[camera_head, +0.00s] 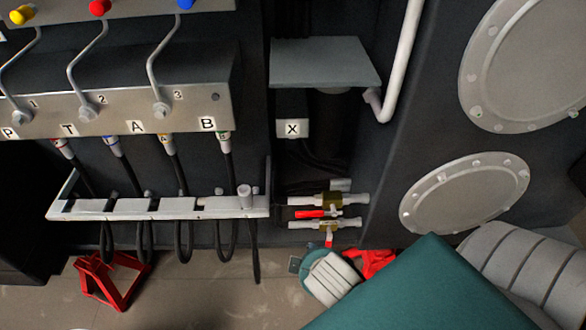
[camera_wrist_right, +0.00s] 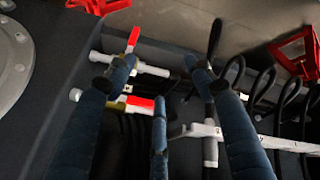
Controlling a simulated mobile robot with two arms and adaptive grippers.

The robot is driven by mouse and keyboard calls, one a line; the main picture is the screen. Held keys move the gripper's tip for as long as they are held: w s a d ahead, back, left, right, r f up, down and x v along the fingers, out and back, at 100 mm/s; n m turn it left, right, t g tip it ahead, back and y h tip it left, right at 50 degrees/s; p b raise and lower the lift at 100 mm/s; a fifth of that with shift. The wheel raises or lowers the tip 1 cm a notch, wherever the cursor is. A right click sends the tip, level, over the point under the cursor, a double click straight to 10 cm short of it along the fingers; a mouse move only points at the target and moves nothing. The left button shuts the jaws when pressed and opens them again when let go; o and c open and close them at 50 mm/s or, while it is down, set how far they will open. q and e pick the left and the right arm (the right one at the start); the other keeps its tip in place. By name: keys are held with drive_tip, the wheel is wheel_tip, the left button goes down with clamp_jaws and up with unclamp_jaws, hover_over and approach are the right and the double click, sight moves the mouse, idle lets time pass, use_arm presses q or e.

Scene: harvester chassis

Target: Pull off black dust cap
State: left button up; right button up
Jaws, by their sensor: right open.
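I cannot make out a black dust cap for certain in either view. A pale coupling (camera_head: 245,195) stands at the right end of the hose rail (camera_head: 155,207); a pale coupling on a dark hose also shows in the right wrist view (camera_wrist_right: 210,140). My right gripper (camera_wrist_right: 159,75) has its dark blue fingers spread, with nothing held between them. Its fingers overlap the view of the valves and coupling, so contact is hard to judge. My left gripper is not in view.
Two valves with red handles (camera_head: 325,212) sit right of the rail, below the X block (camera_head: 292,128). Black hoses hang from the rail. A red stand (camera_head: 110,280) is on the floor at left. Round plates (camera_head: 465,190) are on the right wall.

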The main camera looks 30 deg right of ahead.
drive_tip(key=w+d+r+n+t+h, duration=0.1)
drive_tip(key=w+d+r+t+h, duration=0.15)
drive_tip(key=w+d, duration=0.2)
drive_tip(key=n+t+h, duration=0.4)
drive_tip(key=n+t, duration=0.4)
approach(292, 146)
drive_tip(key=x, duration=0.3)
drive_tip(key=shift+g, duration=0.25)
drive_tip(key=p+x, duration=0.2)
drive_tip(key=x, duration=0.5)
drive_tip(key=shift+w+d+r, duration=0.15)
drive_tip(key=shift+w+r, duration=0.05)
drive_tip(key=shift+w, duration=0.2)
drive_tip(key=shift+w+d+f, duration=0.1)
drive_tip(key=shift+w+d, duration=0.3)
drive_tip(key=shift+w, duration=0.2)
drive_tip(key=shift+c, duration=0.3)
drive_tip(key=c, duration=1.1)
drive_tip(key=o, duration=1.2)
drive_tip(key=shift+c, duration=0.2)
